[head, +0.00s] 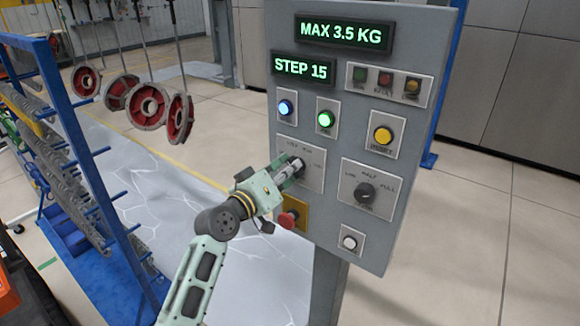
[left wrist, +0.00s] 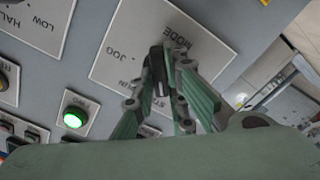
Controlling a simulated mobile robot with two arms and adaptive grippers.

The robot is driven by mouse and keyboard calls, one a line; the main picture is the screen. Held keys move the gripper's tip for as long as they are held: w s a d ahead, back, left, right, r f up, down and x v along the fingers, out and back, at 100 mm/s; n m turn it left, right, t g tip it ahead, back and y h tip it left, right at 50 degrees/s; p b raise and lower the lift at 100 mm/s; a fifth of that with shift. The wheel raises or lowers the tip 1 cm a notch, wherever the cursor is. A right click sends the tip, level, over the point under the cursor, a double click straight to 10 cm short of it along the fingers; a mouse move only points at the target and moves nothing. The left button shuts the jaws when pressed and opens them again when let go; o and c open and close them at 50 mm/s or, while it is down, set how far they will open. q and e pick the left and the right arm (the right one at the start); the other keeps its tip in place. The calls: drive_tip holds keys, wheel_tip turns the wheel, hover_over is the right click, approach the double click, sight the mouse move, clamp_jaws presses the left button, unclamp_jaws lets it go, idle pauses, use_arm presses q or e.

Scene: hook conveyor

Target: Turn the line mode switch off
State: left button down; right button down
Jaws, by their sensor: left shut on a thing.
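The control panel (head: 340,110) stands in front of me. The line mode switch plate (head: 316,176) is on its left half; in the left wrist view the plate (left wrist: 122,47) reads MODE, JOG and part of RUN. My left gripper (head: 293,171) reaches it from the lower left. In the left wrist view the gripper (left wrist: 166,82) is shut on the black switch knob (left wrist: 156,64). The fingers hide part of the knob, so its exact setting is hard to tell. My right gripper is not in view.
A red stop button (head: 287,219) sits just below my gripper. A second selector knob (head: 365,193), a yellow reset button (head: 383,135), and lit blue (head: 285,107) and green (head: 325,119) buttons are nearby. Red wheels (head: 149,106) hang from hooks at left by a blue rack (head: 90,165).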

use_arm(q)
drive_tip(key=shift+f+n+p, duration=0.2)
drive_tip(key=shift+n+p, duration=0.9)
drive_tip(key=shift+n, duration=2.5)
drive_tip(key=c, duration=1.8)
unclamp_jaws()
drive_tip(key=shift+a, duration=0.1)
drive_tip(key=shift+o, duration=0.2)
drive_tip(key=v, duration=1.2)
